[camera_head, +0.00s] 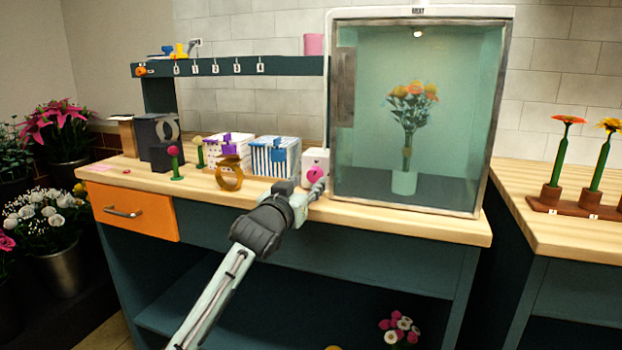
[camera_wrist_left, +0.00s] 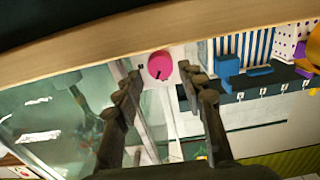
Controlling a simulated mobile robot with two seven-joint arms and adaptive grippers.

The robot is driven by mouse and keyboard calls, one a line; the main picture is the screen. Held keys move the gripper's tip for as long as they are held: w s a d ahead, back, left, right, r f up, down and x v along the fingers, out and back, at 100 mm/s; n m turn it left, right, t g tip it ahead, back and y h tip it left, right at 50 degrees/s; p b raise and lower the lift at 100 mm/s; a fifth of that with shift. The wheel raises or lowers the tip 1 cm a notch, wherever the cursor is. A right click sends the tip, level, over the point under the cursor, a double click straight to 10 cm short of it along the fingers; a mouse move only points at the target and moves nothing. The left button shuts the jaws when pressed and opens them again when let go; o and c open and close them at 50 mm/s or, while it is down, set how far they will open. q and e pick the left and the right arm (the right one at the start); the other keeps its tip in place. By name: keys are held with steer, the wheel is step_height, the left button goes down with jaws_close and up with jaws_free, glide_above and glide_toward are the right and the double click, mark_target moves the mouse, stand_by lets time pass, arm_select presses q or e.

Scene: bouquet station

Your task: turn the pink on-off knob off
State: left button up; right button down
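The pink round knob (camera_head: 314,174) sits on the front of a small white box (camera_head: 317,157), just left of the glass cabinet. My left gripper (camera_head: 318,188) is at the box, in front of the knob and slightly below it in the head view. In the left wrist view the knob (camera_wrist_left: 160,65) shows between the spread fingertips of my left gripper (camera_wrist_left: 160,76). The fingers are open, with a gap on each side of the knob. A short dark mark shows on the knob's face. Contact cannot be told. My right gripper is not in view.
The glass cabinet (camera_head: 422,12) with a bouquet (camera_head: 410,105) inside stands close on the right. Left of the white box are a striped box (camera_head: 274,157), a gold tape ring (camera_head: 229,177) and a dotted box (camera_head: 228,150). An orange drawer (camera_head: 131,211) is at the bench's left.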

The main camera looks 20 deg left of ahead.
mark_target(313, 177)
arm_select(q)
steer(key=shift+w, duration=1.7)
steer(key=c, duration=0.9)
steer(key=shift+d+n, duration=0.1)
steer(key=shift+n, duration=2.7)
steer(key=o, duration=0.9)
steer(key=s, duration=1.2)
steer(key=shift+a, duration=0.2)
